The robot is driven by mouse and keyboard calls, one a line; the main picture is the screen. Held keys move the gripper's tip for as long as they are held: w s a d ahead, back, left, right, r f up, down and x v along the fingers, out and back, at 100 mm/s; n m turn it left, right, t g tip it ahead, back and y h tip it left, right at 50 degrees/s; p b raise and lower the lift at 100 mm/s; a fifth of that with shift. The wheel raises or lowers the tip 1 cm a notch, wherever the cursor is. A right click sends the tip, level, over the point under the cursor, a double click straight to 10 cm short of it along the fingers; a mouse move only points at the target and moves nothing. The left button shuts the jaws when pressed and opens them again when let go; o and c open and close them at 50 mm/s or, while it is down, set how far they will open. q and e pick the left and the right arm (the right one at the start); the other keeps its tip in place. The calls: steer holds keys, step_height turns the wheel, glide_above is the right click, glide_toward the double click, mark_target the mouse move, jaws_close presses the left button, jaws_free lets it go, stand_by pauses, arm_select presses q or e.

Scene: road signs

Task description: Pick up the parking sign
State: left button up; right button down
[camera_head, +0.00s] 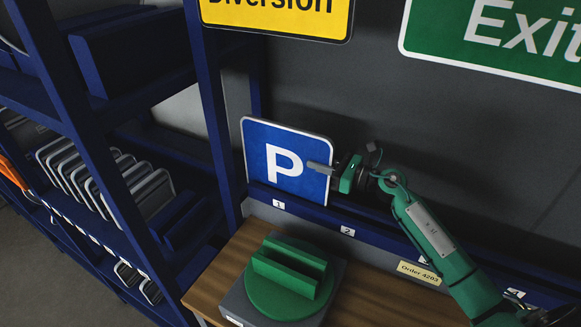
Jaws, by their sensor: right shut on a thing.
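The parking sign (262,158) is a blue square with a white border and a white P. It stands at slot 1 of the blue ledge, leaning near the dark back wall. My right gripper (328,170), on the green arm from the lower right, is shut on the sign's right edge. One grey finger lies across the sign's front face; the other finger is hidden behind it. The sign's lower edge is at the ledge; I cannot tell whether it touches. My left gripper is not in view.
A wooden table (222,272) bears a grey box with a round green fixture (290,278). Blue shelving (75,110) with several signs stands at left. A yellow Diversion sign (290,18) and a green Exit sign (450,45) hang above. An order label (418,273) is at right.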

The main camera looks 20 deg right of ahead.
mark_target(321, 136)
steer(key=shift+r, duration=0.1)
step_height(321, 136, up, 10)
steer(key=shift+b, duration=0.95)
